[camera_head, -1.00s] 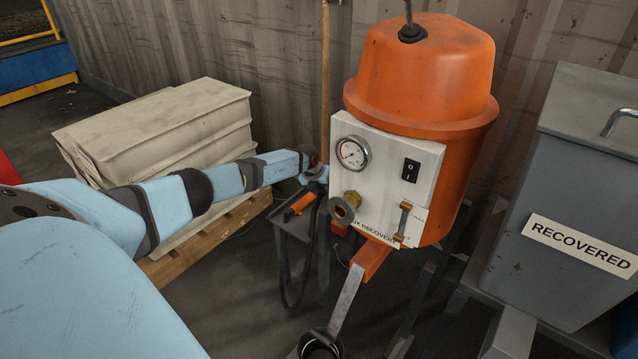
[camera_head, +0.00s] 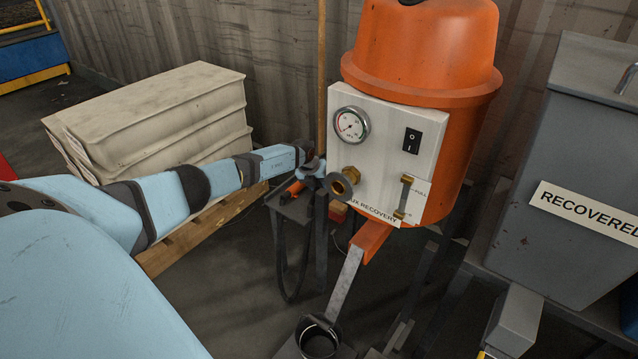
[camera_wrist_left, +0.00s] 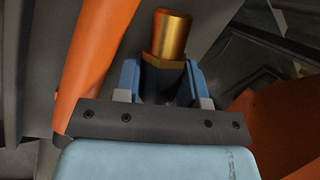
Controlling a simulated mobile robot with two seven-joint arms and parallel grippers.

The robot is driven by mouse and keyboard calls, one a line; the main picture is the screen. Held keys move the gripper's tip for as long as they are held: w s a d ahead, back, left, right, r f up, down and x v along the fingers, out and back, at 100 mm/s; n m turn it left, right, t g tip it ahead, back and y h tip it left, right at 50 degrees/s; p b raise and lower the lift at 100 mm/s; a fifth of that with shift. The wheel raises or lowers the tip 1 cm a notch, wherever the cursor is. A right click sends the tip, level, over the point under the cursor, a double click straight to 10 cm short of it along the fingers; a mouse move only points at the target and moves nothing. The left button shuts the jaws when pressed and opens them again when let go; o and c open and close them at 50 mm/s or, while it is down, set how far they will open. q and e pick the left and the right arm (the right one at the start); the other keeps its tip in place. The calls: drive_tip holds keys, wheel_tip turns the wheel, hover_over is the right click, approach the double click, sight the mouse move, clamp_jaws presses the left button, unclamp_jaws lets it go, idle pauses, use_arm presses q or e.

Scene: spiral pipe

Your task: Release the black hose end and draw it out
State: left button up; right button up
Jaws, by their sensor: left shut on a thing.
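My left gripper (camera_head: 318,172) is at the left edge of the white panel (camera_head: 385,150), close beside a brass fitting with a grey ring (camera_head: 345,181). In the left wrist view its two blue fingers (camera_wrist_left: 160,82) are shut on a dark piece, which appears to be the black hose end (camera_wrist_left: 163,88). A brass hex nut and tube (camera_wrist_left: 167,38) stand just beyond the fingers; I cannot tell whether they are joined to it. A black hose (camera_head: 282,265) hangs in a loop below. My right gripper is not in view.
The orange tank (camera_head: 425,50) stands behind the panel. An orange-handled tool (camera_head: 294,189) lies on a small stand left of the panel. A black cup (camera_head: 318,338) is below. Stacked pale slabs (camera_head: 160,110) lie at left, and a grey RECOVERED bin (camera_head: 570,150) stands at right.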

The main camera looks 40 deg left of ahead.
use_arm(q)
drive_tip(key=o, duration=1)
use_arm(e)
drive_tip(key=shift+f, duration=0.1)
use_arm(q)
drive_tip(key=shift+s+r, duration=0.15)
drive_tip(key=shift+r, duration=0.15)
drive_tip(key=p+v, duration=0.3)
drive_tip(key=v, duration=0.2)
drive_tip(key=shift+a+r+p, duration=0.1)
drive_tip(key=shift+r+p, duration=0.05)
drive_tip(key=shift+p, duration=0.2)
drive_tip(key=p+v, duration=0.3)
drive_tip(key=v, duration=0.5)
drive_tip(key=shift+r, duration=0.1)
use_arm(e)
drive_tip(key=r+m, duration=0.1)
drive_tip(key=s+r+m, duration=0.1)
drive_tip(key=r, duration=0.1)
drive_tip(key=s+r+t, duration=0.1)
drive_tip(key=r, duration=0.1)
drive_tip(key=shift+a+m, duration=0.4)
